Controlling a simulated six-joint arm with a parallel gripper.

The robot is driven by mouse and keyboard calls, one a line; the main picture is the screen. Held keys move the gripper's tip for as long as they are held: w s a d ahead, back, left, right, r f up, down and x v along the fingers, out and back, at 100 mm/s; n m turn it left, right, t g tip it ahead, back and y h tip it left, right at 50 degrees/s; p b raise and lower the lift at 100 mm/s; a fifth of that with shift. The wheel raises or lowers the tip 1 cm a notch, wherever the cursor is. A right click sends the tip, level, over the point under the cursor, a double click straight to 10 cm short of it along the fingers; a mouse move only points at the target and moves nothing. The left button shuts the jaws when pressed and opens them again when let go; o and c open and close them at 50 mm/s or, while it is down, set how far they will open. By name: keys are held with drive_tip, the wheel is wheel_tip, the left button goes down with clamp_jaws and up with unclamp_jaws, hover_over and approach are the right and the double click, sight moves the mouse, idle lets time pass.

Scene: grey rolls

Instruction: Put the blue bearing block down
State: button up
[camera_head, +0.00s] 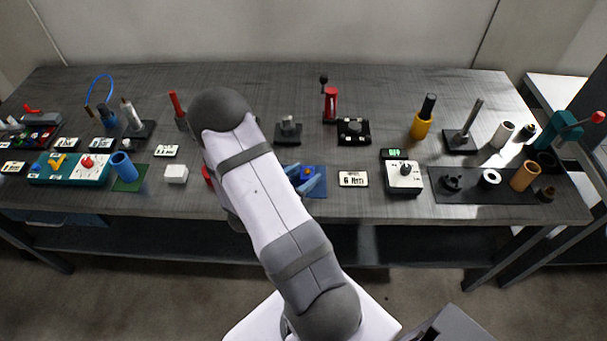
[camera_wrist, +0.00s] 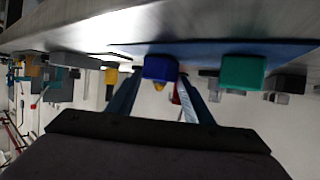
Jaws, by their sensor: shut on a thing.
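The blue bearing block (camera_wrist: 160,68) is held between the two blue fingers of my gripper (camera_wrist: 158,90) in the wrist view. A small yellow part shows beside it. In the head view the block (camera_head: 307,171) is partly hidden by my arm and fingers (camera_head: 309,183). My gripper is shut on it, over or at a blue mat (camera_head: 319,193). In the wrist view, the block is at the edge of the mat (camera_wrist: 205,47); I cannot tell whether it touches.
A teal block (camera_wrist: 242,72) stands on the mat beside the held block in the wrist view. A label plate (camera_head: 353,179) and a dial box (camera_head: 404,177) lie to the right in the head view. A white block (camera_head: 176,174) lies left. My arm hides the table's middle.

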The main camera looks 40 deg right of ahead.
drive_tip(key=shift+f, duration=0.2)
drive_tip(key=o, duration=1.4)
drive_tip(key=shift+r, duration=0.15)
